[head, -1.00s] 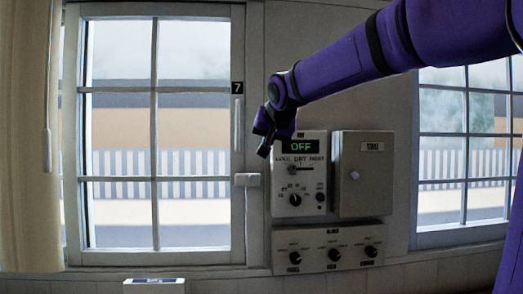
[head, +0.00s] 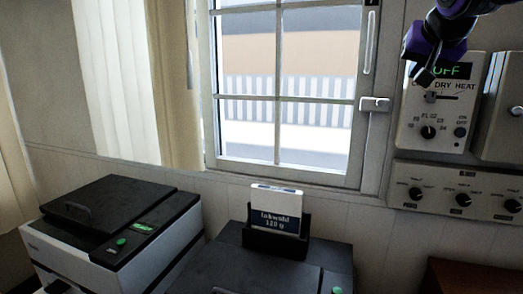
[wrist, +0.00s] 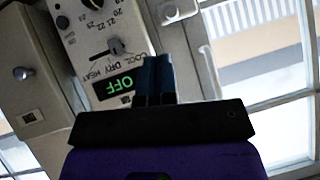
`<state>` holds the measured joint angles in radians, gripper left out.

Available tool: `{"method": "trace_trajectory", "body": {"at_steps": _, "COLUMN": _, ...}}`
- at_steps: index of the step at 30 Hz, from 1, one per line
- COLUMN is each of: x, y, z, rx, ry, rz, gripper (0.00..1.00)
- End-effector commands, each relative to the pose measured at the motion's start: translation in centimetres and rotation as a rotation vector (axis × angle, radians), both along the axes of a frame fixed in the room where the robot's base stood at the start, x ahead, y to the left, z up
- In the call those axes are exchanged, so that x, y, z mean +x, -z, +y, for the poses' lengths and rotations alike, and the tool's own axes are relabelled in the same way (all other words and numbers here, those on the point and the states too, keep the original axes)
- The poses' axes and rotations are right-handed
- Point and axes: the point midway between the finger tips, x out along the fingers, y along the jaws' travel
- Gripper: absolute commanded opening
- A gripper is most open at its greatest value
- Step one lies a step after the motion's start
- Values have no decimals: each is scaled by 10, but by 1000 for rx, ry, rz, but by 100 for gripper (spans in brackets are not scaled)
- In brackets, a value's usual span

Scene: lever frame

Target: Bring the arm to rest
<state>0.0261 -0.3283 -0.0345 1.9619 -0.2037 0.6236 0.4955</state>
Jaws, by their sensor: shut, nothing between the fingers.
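My gripper (head: 430,62) is at the upper right in the head view, in front of the wall control panel (head: 462,132). It is shut and empty. In the wrist view its dark fingers (wrist: 154,78) are together, with the panel (wrist: 72,22) behind and to their left. The panel's green display (wrist: 114,88) reads OFF. Its slide lever (wrist: 114,45) stands at one side of the COOL, DRY, HEAT scale. I cannot tell whether the fingertips touch the panel. Most of my arm is outside the head view.
A window (head: 365,150) with a latch (head: 375,104) is left of the panel. A lower knob box (head: 440,203) is under it and a grey cabinet (head: 500,120) to its right. Two dark-topped machines (head: 105,225) (head: 235,265) stand below, one bearing a labelled box (head: 277,207).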

Motion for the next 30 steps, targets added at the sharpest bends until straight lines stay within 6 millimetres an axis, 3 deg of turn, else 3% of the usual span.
{"method": "trace_trajectory", "body": {"at_steps": 1, "x": -24, "y": 14, "z": 5, "rx": -11, "ry": -26, "rz": 38, "gripper": 0}}
{"method": "trace_trajectory", "body": {"at_steps": 9, "x": -150, "y": 112, "z": 34, "rx": -76, "ry": -218, "rz": 279, "gripper": 0}}
{"method": "trace_trajectory", "body": {"at_steps": 15, "x": -216, "y": 171, "z": 47, "rx": -103, "ry": -342, "rz": 402, "gripper": 0}}
{"method": "trace_trajectory", "body": {"at_steps": 21, "x": -240, "y": 194, "z": 52, "rx": -111, "ry": -392, "rz": 449, "gripper": 0}}
{"method": "trace_trajectory", "body": {"at_steps": 30, "x": -240, "y": 194, "z": 52, "rx": -111, "ry": -394, "rz": 451, "gripper": 0}}
